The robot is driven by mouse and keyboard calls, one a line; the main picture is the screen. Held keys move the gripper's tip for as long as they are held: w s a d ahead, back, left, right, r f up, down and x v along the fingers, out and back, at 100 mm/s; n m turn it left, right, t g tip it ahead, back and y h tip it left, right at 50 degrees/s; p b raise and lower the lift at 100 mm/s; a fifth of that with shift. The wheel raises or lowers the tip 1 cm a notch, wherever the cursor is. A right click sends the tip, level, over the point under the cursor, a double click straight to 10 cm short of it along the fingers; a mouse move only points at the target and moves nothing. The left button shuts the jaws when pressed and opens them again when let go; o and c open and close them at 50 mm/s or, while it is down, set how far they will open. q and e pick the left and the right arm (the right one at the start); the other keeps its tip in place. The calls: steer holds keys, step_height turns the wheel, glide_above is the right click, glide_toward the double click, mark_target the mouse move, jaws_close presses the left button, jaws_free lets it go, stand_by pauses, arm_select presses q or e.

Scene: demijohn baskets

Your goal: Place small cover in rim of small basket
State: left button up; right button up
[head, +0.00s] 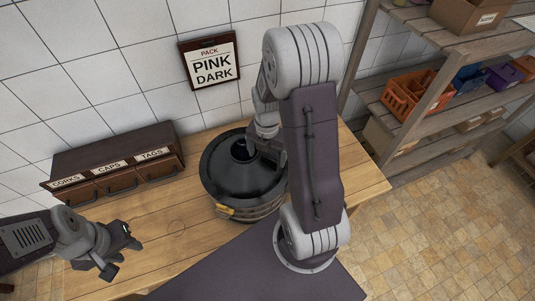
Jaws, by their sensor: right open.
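A black, cone-shaped cover (226,180) with a round neck opening lies over the top of a small basket (254,214) on the wooden table. Only a brownish banded strip of the basket shows below the cover. I cannot tell whether the cover's edge sits fully inside the rim. My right gripper (272,148) is at the right side of the cover's neck, open, partly hidden by my own arm; contact cannot be told. My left gripper (123,256) is open and empty, low over the table's left part, apart from the basket.
A dark drawer box (120,162) labelled corks, caps and tags stands at the table's back left. A sign (211,60) reading "PACK PINK DARK" hangs on the tiled wall. Shelves with an orange crate (408,95) stand at right. The table (160,216) is clear between drawers and basket.

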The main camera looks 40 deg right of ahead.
steer(key=shift+r, duration=0.25)
step_height(320, 180, up, 8)
steer(key=shift+f+b, duration=0.1)
steer(key=shift+b, duration=0.9)
steer(key=shift+r, duration=0.4)
steer(key=shift+s, duration=0.1)
